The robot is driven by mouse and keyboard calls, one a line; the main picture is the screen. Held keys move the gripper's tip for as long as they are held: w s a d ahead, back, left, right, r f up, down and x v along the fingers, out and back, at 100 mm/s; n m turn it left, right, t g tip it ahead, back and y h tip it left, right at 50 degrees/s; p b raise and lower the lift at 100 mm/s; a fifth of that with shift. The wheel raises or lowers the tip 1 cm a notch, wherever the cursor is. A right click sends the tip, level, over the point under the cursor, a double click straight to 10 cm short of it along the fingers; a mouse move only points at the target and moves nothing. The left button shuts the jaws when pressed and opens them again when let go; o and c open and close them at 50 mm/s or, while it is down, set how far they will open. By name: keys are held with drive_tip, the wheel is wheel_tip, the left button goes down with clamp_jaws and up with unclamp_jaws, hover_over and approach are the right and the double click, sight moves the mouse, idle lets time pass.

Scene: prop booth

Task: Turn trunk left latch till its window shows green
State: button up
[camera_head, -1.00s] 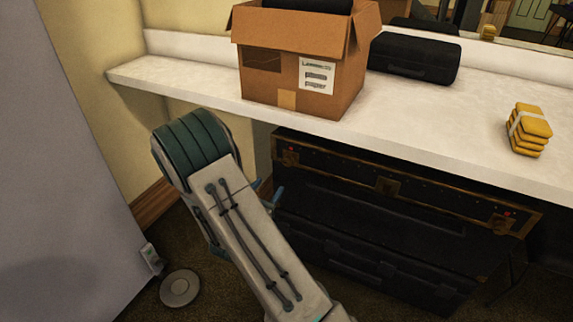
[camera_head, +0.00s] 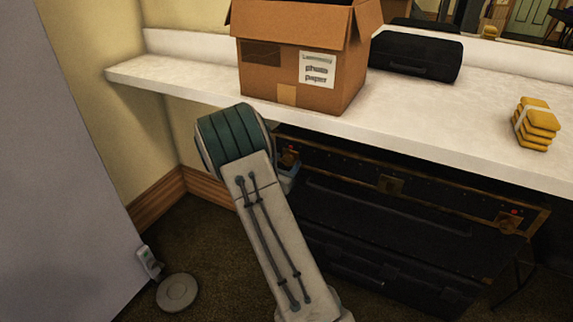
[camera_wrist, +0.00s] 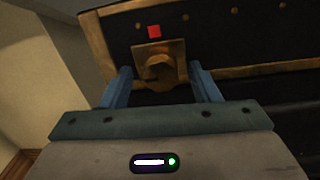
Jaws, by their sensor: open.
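The black trunk (camera_head: 400,228) with brass edging stands under the white counter. Its left latch (camera_wrist: 158,68) is a brass plate with a turning piece, seen close up in the wrist view. The small window (camera_wrist: 154,32) above that latch shows red. My gripper (camera_wrist: 163,88) is open, with its blue fingers on either side of the latch's turning piece; I cannot tell whether they touch it. In the head view my arm hides most of the gripper and part of the left latch. The trunk's right latch (camera_head: 508,222) also has a red window.
A cardboard box (camera_head: 300,68), a black case (camera_head: 415,56) and a yellow stack (camera_head: 536,124) sit on the white counter (camera_head: 440,125) above the trunk. A round disc (camera_head: 177,292) lies on the floor at left, near a grey panel (camera_head: 60,180).

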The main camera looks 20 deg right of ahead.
drive_tip(key=c, duration=1)
drive_tip(key=shift+d, duration=0.1)
